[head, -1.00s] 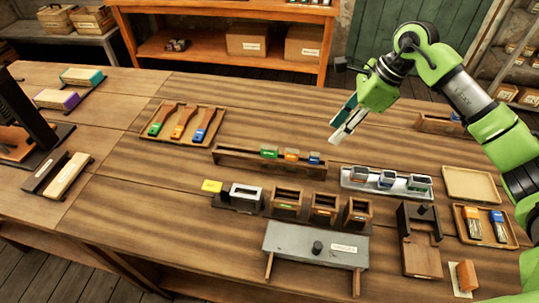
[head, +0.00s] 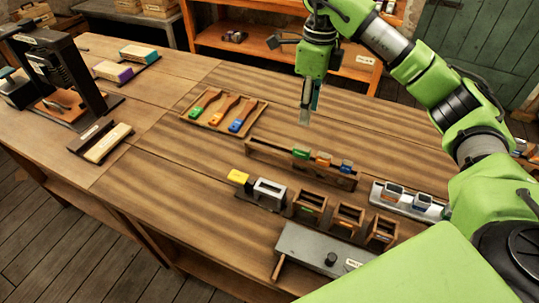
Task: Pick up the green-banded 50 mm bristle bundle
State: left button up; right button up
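The green-banded bundle (head: 301,152) sits in the left slot of a long wooden rack (head: 270,153), beside an orange-banded (head: 323,159) and a blue-banded one (head: 346,166). Its size marking is too small to read. My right gripper (head: 309,107) points down in the air, behind and above the rack in the picture, close to the green-banded bundle but apart from it. Its two fingers look parted and empty. My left gripper is out of view.
A tray (head: 247,131) of green, orange and blue handles lies left of the rack. A metal tray (head: 386,200) is at right. A dark press (head: 75,75) stands at far left.

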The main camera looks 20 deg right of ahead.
send_over(302, 148)
notch_tip(302, 148, down, 7)
jog(key=shift+w+d+f, duration=0.1)
jog(key=shift+f, duration=0.1)
jog(key=shift+f+p, duration=0.3)
jog(key=shift+f, duration=0.45)
notch_tip(302, 148, down, 4)
jog(key=shift+f+p, duration=0.1)
jog(key=shift+p, duration=1.05)
jog(key=shift+f, duration=0.3)
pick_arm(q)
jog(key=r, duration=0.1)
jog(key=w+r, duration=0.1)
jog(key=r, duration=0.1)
pick_arm(e)
grip_shut()
